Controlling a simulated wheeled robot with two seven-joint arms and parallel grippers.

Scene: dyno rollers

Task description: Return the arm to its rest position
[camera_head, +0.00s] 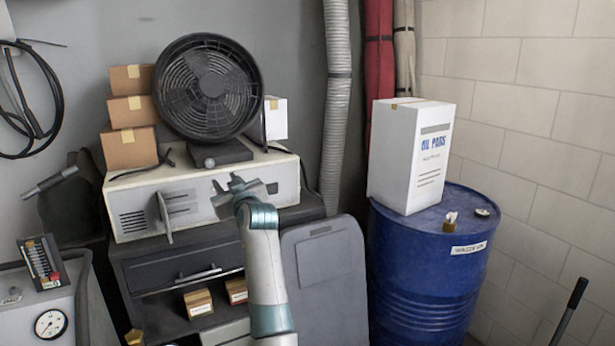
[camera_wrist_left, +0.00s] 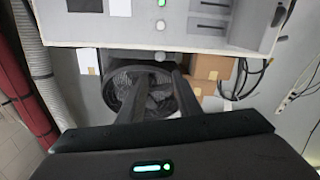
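My left arm rises from the bottom middle of the head view. Its left gripper (camera_head: 227,184) is in front of the right part of a white-grey equipment box (camera_head: 130,190). In the left wrist view the two dark fingers of the gripper (camera_wrist_left: 158,78) stand apart with nothing between them. Beyond them that view shows the black fan (camera_wrist_left: 125,92) and the white-grey box (camera_wrist_left: 230,42), upside down. I cannot tell whether the gripper touches the box. My right gripper is in neither view.
A black fan (camera_head: 208,85) and stacked cardboard boxes (camera_head: 128,148) stand on the equipment box. A small flap (camera_head: 164,219) sticks out of its front. At the right, a blue drum (camera_head: 420,265) carries a white oil box (camera_head: 408,155). A grey panel (camera_head: 325,280) leans between.

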